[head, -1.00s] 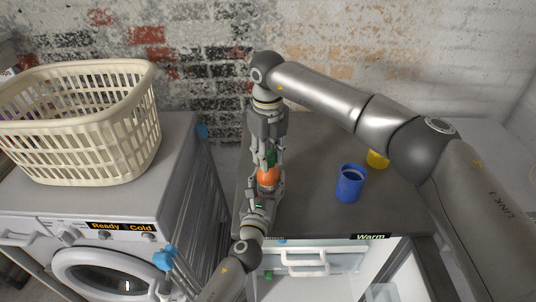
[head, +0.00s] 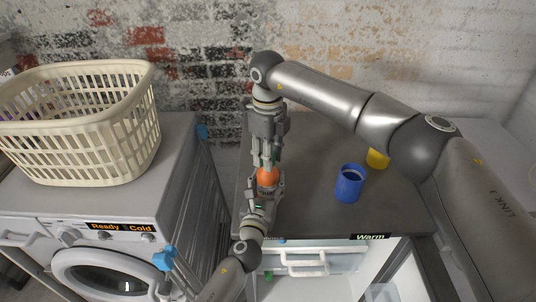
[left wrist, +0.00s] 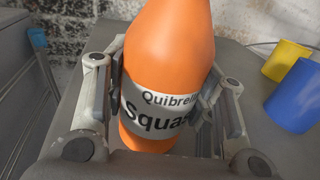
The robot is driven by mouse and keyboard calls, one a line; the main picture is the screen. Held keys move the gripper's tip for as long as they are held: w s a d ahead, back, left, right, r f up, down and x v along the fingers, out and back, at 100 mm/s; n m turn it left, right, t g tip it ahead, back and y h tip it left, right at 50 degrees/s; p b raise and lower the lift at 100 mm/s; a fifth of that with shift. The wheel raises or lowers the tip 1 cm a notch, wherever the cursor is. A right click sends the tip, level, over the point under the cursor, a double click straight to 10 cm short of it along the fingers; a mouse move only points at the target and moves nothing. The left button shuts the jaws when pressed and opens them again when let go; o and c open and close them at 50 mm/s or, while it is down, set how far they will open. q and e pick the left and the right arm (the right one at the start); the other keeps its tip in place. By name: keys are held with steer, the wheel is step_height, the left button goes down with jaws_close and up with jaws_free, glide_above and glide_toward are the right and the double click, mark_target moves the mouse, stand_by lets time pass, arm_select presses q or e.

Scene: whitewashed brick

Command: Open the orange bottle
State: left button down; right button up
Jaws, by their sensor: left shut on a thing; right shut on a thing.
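The orange bottle (head: 268,177) stands upright on the dark counter, and its label reads "Squash" in the left wrist view (left wrist: 170,50). My left gripper (head: 267,194) is shut around its body, with one finger on each side of the label in the left wrist view. My right gripper (head: 269,158) points down from above and is shut at the bottle's top on a small green part (head: 275,154) that looks like the cap. The fingers mostly hide it, so I cannot tell whether it still sits on the neck. The top is out of frame in the left wrist view.
A blue cup (head: 350,184) and a yellow cup (head: 377,159) stand to the right on the counter (head: 310,215). A cream laundry basket (head: 80,125) sits on the washing machine at left. Below the counter, a fridge-like cabinet marked "Warm" stands open.

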steer(key=shift+r, duration=0.15)
steer(key=shift+r, duration=0.95)
steer(key=shift+r, duration=2)
arm_select(q)
steer(key=c, duration=0.6)
jaws_free()
steer(key=shift+o, duration=0.2)
steer(key=shift+s, duration=0.15)
